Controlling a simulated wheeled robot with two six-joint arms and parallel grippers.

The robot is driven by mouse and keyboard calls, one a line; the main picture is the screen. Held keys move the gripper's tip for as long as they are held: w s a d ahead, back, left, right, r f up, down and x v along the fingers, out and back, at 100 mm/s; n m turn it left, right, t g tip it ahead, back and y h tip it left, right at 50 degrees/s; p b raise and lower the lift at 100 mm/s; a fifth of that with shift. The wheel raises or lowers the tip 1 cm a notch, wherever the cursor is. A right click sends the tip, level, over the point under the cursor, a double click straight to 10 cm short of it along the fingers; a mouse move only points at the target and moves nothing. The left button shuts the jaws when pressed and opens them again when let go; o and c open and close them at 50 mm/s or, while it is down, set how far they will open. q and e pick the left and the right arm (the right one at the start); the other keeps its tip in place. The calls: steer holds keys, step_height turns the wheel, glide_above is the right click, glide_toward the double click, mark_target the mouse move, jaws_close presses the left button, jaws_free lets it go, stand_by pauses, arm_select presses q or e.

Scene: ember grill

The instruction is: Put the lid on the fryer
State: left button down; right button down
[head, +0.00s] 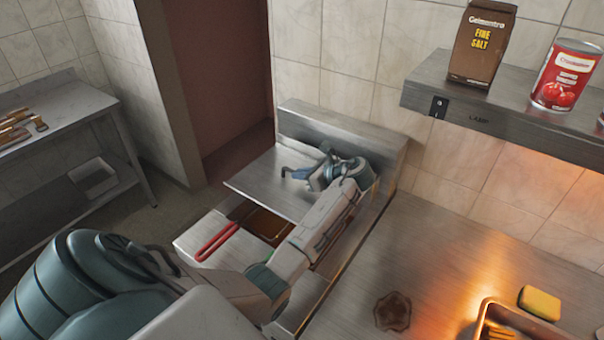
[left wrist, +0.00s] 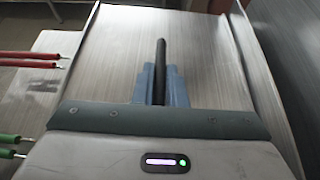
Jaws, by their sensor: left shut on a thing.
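The lid (head: 262,182) is a flat brushed-steel sheet over the back part of the fryer (head: 191,238), in front of its raised steel back. I cannot tell whether it rests or hangs slightly above. My left gripper (head: 296,173) is over the lid. In the left wrist view, its blue fingers (left wrist: 160,87) are shut on the lid's dark bar handle (left wrist: 160,58), and the lid (left wrist: 215,60) spreads out beyond them. Brown oil (head: 267,224) shows in the fryer's open front part. My arm hides much of the fryer's right side. My right gripper is not in view.
A red basket handle (head: 216,241) sticks out over the fryer's front; green handles (left wrist: 10,146) show in the left wrist view. A counter with a yellow sponge (head: 540,303) and a tray is at right, under a shelf (head: 520,112). A side table (head: 70,115) stands at left.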

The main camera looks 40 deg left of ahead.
mark_target(302, 190)
arm_select(q)
steer(key=shift+f+b, duration=2.8)
steer(key=shift+b, duration=0.45)
steer(key=shift+f+b, duration=0.25)
steer(key=shift+b, duration=0.05)
steer(key=shift+f+p, duration=0.3)
steer(key=shift+p, duration=0.05)
step_height(302, 190, down, 2)
steer(key=shift+f, duration=0.5)
steer(key=shift+f, duration=0.3)
steer(key=c, duration=1.4)
jaws_free()
steer(key=shift+s, duration=0.1)
steer(key=shift+d, duration=0.1)
